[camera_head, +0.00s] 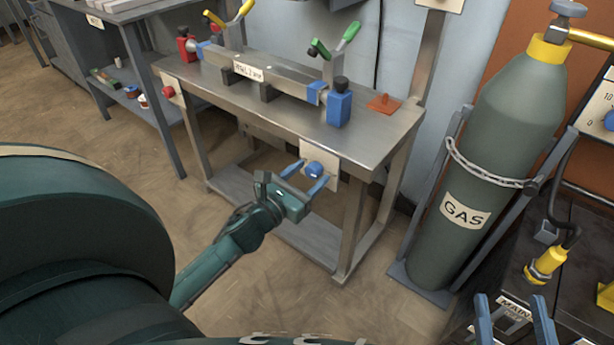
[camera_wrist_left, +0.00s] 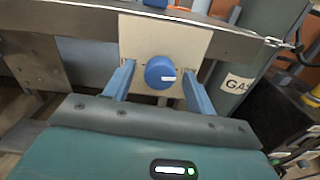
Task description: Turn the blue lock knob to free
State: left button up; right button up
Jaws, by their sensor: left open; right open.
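The blue lock knob (camera_head: 314,169) is round and sits on a cream plate (camera_head: 330,156) on the front edge of the metal workbench. In the left wrist view the knob (camera_wrist_left: 158,66) shows a white mark pointing right, slightly off level. My left gripper (camera_head: 306,174) is open in front of the plate. In the left wrist view its blue fingers (camera_wrist_left: 159,70) stand on either side of the knob, with a visible gap on each side. How far the tips reach along the knob's depth is unclear. My right gripper (camera_head: 511,299) is open at the lower right.
The bench top (camera_head: 290,118) carries a labelled beam (camera_head: 262,74) with red and blue clamps. A chained gas cylinder (camera_head: 480,165) stands right of the bench. A dark cabinet with a yellow fitting (camera_head: 546,263) is near my right gripper. Open floor lies left of my left arm.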

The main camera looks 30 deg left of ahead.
pick_arm(q)
jog(key=shift+c, duration=0.2)
jog(key=c, duration=1)
jog(key=shift+o, duration=0.2)
